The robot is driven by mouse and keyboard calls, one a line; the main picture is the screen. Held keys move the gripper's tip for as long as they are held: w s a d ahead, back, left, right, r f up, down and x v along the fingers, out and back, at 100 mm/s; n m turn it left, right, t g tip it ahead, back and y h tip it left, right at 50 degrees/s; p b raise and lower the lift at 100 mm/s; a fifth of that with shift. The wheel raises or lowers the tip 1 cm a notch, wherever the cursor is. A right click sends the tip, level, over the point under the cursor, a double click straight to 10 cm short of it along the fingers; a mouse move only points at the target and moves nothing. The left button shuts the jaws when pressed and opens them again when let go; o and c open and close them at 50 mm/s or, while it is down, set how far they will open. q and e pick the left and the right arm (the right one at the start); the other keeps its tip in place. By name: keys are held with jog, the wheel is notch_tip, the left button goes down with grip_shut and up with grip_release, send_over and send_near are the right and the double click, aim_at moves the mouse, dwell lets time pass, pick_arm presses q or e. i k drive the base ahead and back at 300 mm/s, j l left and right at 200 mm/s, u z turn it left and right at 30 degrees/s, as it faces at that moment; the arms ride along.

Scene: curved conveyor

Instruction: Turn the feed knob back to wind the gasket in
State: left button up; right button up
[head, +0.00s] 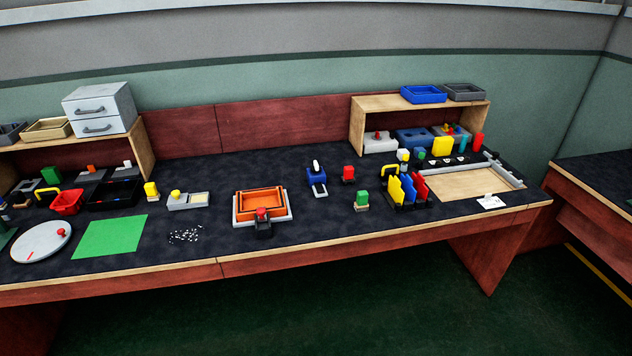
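A small blue block-shaped device (316,177) stands near the middle of the bench. A white knob-like piece (316,165) is on its top, and a pale flat strip or frame (320,190) sticks out at its front. These may be the feed knob and the gasket, but they are too small to tell for sure. An orange tray (243,206) on a grey base lies to the left, with a black fixture and a red knob (263,214) at its front. Neither of my grippers shows in the head view.
The dark bench top (330,228) is clear along its front middle. A red-topped block (348,173) and a green block (362,198) stand right of the device, then a rack of coloured plates (407,193). A green mat (110,237) and grey turntable (41,242) lie left.

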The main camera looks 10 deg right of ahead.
aim_at(315, 169)
jog(key=j+z, duration=0.1)
jog(key=z, duration=0.25)
jog(key=i+j+z, duration=0.1)
jog(key=z, duration=0.25)
jog(key=j+z, duration=0.1)
jog(key=z, duration=0.25)
jog(key=j+z, duration=0.3)
jog(key=j, duration=0.2)
jog(key=j+z, duration=0.3)
jog(key=j, duration=0.2)
